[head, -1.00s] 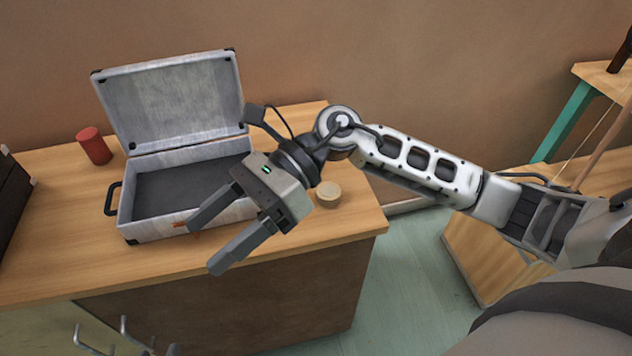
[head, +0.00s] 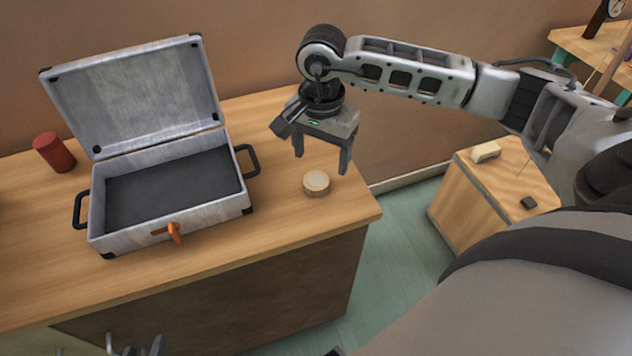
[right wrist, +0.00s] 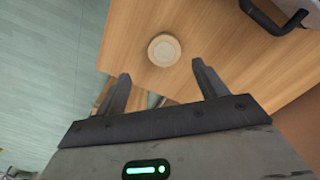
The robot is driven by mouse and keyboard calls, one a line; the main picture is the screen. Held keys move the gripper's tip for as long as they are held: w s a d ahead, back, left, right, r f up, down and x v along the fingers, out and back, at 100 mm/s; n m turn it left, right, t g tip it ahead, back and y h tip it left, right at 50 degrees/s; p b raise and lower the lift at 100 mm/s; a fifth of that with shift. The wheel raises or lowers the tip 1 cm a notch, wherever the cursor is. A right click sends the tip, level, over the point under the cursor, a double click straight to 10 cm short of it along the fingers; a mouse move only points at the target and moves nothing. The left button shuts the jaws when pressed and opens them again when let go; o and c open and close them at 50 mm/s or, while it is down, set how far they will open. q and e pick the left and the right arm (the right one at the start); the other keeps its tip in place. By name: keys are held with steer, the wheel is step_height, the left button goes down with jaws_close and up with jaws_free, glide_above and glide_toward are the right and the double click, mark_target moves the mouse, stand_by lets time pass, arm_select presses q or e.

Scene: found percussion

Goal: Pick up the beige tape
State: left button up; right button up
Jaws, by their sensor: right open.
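The beige tape (head: 316,184) is a small round roll lying flat on the wooden table, near its right end. It also shows in the right wrist view (right wrist: 164,49), just beyond the fingertips. My right gripper (head: 321,163) points down above and slightly behind the tape, open and empty. Its two fingers also show in the right wrist view (right wrist: 160,69), spread wider than the tape and apart from it.
An open silver case (head: 165,228) with an orange latch piece (head: 173,233) stands left of the tape. A red cylinder (head: 54,152) is farther left. A wooden box (head: 470,205) stands off the table's right end. The tabletop around the tape is clear.

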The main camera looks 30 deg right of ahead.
mark_target(316, 180)
steer(key=shift+w+a+f, duration=0.15)
steer(key=shift+a+f, duration=0.05)
steer(key=shift+f, duration=1.4)
steer(key=shift+w+a+f, duration=0.1)
steer(key=shift+a+f, duration=0.05)
steer(key=shift+f, duration=1.4)
steer(key=shift+c, duration=0.2)
steer(key=c, duration=1)
